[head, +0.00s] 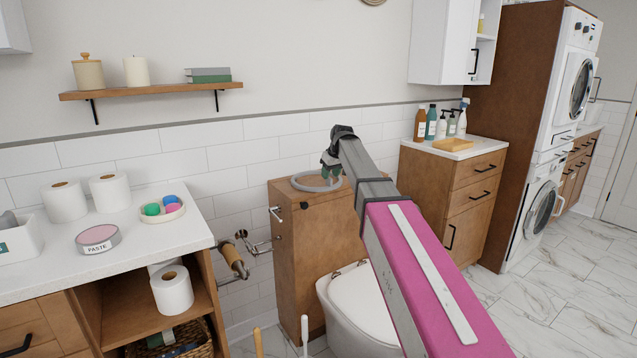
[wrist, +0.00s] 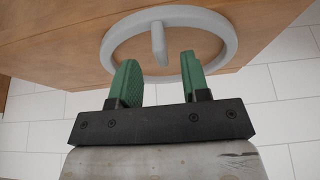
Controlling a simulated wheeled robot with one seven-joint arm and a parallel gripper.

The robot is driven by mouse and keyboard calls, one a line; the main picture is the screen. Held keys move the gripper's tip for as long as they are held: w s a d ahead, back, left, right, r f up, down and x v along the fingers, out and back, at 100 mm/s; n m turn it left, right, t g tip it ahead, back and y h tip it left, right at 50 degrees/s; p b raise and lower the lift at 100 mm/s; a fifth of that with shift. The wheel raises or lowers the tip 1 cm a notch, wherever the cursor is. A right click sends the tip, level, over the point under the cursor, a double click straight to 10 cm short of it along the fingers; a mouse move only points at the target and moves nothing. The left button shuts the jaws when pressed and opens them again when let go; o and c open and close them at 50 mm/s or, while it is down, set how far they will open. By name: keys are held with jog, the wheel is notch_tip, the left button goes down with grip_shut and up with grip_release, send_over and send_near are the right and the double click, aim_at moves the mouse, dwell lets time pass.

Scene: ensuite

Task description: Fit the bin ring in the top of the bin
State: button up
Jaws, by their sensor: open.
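The bin ring looks like a light grey ring (head: 297,184) lying on the wooden cistern cabinet (head: 290,225) behind the toilet. In the wrist view the ring (wrist: 228,38) is just beyond the fingertips, with a short grey tab (wrist: 158,42) across its inside. My gripper (head: 329,174) is at the cabinet top by the ring. In the wrist view its green fingers (wrist: 158,66) are open, with the tab lined up between them and slightly ahead. The fingers do not appear closed on anything. I cannot make out a bin in either view.
The toilet (head: 362,300) stands in front of the cabinet. A white counter (head: 150,235) with paper rolls and a paste tin is left. A drawer unit (head: 455,190) with bottles is right. A shelf (head: 150,92) hangs above. Marble floor (head: 560,290) is clear at right.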

jog(key=x, duration=0.4)
jog(key=shift+w+a+f, duration=0.15)
jog(key=shift+a+f, duration=0.05)
jog(key=shift+f, duration=0.05)
grip_shut()
jog(key=shift+r, duration=0.1)
